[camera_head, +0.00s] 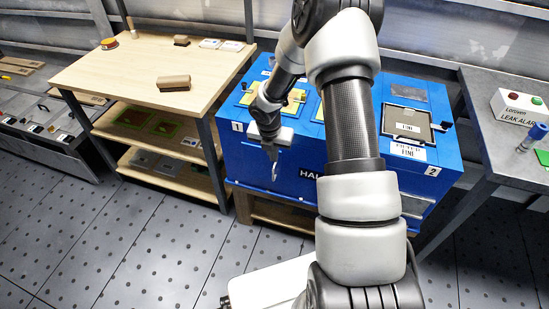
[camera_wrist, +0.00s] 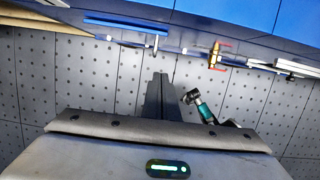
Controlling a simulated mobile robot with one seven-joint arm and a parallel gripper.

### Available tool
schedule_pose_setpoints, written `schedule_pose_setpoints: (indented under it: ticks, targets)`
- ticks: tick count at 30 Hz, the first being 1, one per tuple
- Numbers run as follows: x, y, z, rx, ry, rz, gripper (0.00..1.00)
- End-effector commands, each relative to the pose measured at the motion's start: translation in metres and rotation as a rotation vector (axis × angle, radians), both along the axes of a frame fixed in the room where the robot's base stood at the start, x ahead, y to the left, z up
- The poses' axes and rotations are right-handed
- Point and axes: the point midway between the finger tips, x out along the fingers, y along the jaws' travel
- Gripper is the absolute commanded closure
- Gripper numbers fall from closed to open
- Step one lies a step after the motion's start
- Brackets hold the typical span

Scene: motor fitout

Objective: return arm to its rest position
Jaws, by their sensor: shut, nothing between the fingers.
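My gripper (camera_head: 274,172) hangs in front of the left front of the blue cabinet (camera_head: 262,160), near the label 1, with its fingers pointing down. My arm reaches across the middle of the head view and hides part of the cabinet's top and front. In the wrist view the dark fingers of my gripper (camera_wrist: 159,78) are together, with nothing visible between them. The grey gripper body fills the bottom of that view.
A wooden workbench (camera_head: 130,62) with shelves stands left, a block (camera_head: 173,83) on top. A grey table (camera_head: 480,110) with an alarm box (camera_head: 518,104) stands right. The wrist view shows a brass valve (camera_wrist: 215,55) and a teal-and-silver item (camera_wrist: 204,108). Floor (camera_head: 110,250) is clear at front left.

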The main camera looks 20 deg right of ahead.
Motion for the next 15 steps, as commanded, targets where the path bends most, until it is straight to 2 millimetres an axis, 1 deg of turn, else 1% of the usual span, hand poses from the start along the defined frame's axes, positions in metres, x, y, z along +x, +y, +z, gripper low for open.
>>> schedule_pose_setpoints:
  ticks: [2, 8, 10, 11, 13, 14, 15]
  targets:
    - [-0.001, 0.001, 0.005, 0.0, 0.0, 0.0, 1.0]
    - [-0.002, 0.001, 0.007, -0.001, -0.001, -0.004, 1.0]
    - [-0.002, -0.001, 0.018, -0.003, -0.011, -0.035, 1.0]
    - [-0.001, -0.001, 0.026, -0.005, -0.02, -0.063, 1.0]
    - [-0.003, -0.004, 0.054, -0.005, -0.05, -0.16, 1.0]
    - [-0.005, -0.006, 0.069, -0.004, -0.068, -0.218, 1.0]
    - [-0.009, -0.007, 0.092, 0.002, -0.096, -0.307, 1.0]
